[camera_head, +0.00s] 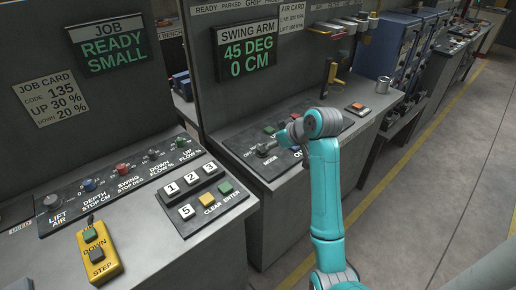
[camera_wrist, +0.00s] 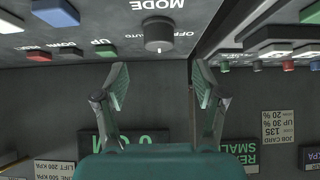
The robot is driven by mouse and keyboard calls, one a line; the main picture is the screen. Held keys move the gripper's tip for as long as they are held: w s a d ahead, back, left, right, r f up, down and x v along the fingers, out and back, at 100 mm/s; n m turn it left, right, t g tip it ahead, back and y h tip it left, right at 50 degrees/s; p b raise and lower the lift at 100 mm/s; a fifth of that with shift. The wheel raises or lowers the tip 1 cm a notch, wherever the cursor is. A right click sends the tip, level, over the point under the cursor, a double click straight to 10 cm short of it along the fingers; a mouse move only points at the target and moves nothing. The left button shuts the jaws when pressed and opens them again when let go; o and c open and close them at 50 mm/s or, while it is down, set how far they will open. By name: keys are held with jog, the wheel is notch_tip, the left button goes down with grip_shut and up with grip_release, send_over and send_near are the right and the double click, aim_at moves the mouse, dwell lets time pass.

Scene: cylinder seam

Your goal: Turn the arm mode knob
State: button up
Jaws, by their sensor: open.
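The arm mode knob (camera_wrist: 158,33) is a dark grey round knob beside the upside-down label MODE in the wrist view. AUTO and OFF labels sit around it. It also shows at the left end of the swing arm panel in the head view (camera_head: 266,148). My gripper (camera_wrist: 160,66) is open and empty. Its two fingers point at the panel, and the knob lies beyond their tips, roughly centred between them and apart from them. In the head view my gripper (camera_head: 287,136) is just right of the knob, partly hidden by my wrist.
Coloured buttons, a green one (camera_wrist: 105,50) and a blue one (camera_wrist: 56,12), lie left of the knob in the wrist view. The SWING ARM display (camera_head: 247,54) reads 45 DEG, 0 CM. A separate console with a yellow pendant (camera_head: 99,253) stands at left.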

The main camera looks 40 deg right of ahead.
jog(key=x, duration=0.7)
jog(key=shift+w+f, duration=0.3)
jog(key=c, duration=1.1)
